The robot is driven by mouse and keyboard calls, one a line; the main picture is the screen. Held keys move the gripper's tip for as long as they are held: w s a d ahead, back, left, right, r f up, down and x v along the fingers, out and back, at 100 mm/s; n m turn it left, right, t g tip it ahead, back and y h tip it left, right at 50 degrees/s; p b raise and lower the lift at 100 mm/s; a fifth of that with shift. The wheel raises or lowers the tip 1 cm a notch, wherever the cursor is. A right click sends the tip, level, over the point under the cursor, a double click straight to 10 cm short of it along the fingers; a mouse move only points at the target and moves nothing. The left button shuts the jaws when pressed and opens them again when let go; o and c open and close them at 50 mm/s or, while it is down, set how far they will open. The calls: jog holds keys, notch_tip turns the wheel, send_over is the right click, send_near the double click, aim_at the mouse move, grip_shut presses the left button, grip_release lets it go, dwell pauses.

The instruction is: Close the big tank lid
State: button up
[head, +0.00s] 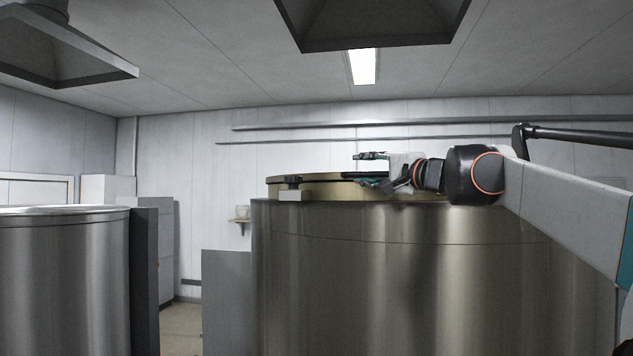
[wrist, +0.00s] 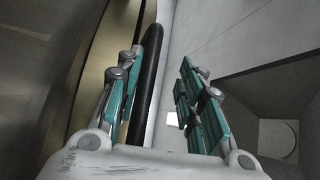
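The big tank (head: 400,275) is a wide metal cylinder filling the lower right of the head view. Its brass-coloured lid (head: 325,190) shows as a low disc at the tank's top, partly behind my gripper; whether it lies fully flat is hard to tell. My gripper (head: 362,169) is at the lid's near side, fingers pointing left. In the wrist view my gripper (wrist: 158,82) is open, with a long black bar (wrist: 150,75), seemingly the lid's handle, between the fingers, closer to the left one. The lid's brass edge (wrist: 97,78) runs left of the bar.
Another metal tank (head: 60,285) stands at the left, beside a dark grey panel (head: 145,280). Dark hoods (head: 370,25) hang from the ceiling. A small wall shelf (head: 239,221) is behind. Floor shows between the tanks.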

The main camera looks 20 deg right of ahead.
notch_tip(320, 180, up, 7)
dwell(0.3)
jog(key=shift+s, duration=0.1)
jog(key=r+v, duration=0.1)
jog(key=v, duration=1.5)
jog(key=shift+a, duration=0.2)
dwell(1.1)
jog(key=shift+p, duration=0.35)
dwell(0.4)
